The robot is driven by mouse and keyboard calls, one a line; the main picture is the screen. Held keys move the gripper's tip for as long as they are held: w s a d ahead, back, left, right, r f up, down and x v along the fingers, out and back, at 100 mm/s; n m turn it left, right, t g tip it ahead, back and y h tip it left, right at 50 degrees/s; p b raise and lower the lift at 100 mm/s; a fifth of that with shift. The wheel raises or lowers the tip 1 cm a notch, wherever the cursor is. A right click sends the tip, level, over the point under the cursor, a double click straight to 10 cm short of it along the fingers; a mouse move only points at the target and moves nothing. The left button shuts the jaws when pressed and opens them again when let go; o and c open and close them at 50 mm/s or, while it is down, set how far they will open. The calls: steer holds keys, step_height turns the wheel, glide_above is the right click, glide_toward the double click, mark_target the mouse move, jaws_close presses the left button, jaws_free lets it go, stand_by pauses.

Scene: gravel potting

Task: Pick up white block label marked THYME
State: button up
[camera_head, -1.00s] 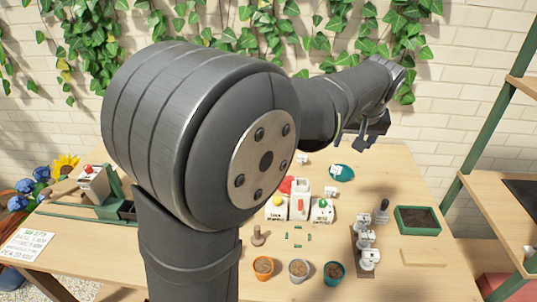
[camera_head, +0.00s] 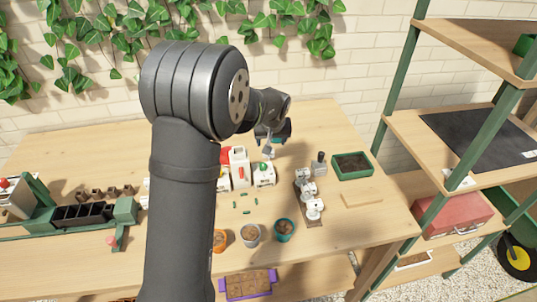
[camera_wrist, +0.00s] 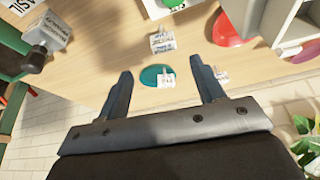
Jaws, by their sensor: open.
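Small white blocks with dark lettering stand in the wrist view; I cannot read THYME on any of them. One white block (camera_wrist: 166,80) is on a teal saucer (camera_wrist: 150,74), between my fingers in the picture. A second white block (camera_wrist: 162,40) stands on the table beyond the fingertips, and a third (camera_wrist: 220,73) lies by the right finger. My gripper (camera_wrist: 161,66) is open and empty, above and apart from the blocks.
White containers (camera_head: 238,168) stand just in front of my gripper. Several small white pieces stand on a wooden strip (camera_head: 309,205) to the right, near a green tray (camera_head: 352,165). Pots (camera_head: 284,229) line the front. Bare tabletop (camera_head: 310,120) lies at the back right.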

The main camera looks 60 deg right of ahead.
steer(key=x, duration=0.5)
steer(key=shift+w+d+f, duration=0.1)
steer(key=shift+w+f, duration=0.05)
steer(key=shift+f, duration=0.2)
steer(key=shift+x, duration=2.6)
steer(key=shift+w, duration=0.2)
steer(key=shift+c, duration=0.2)
steer(key=c, duration=1)
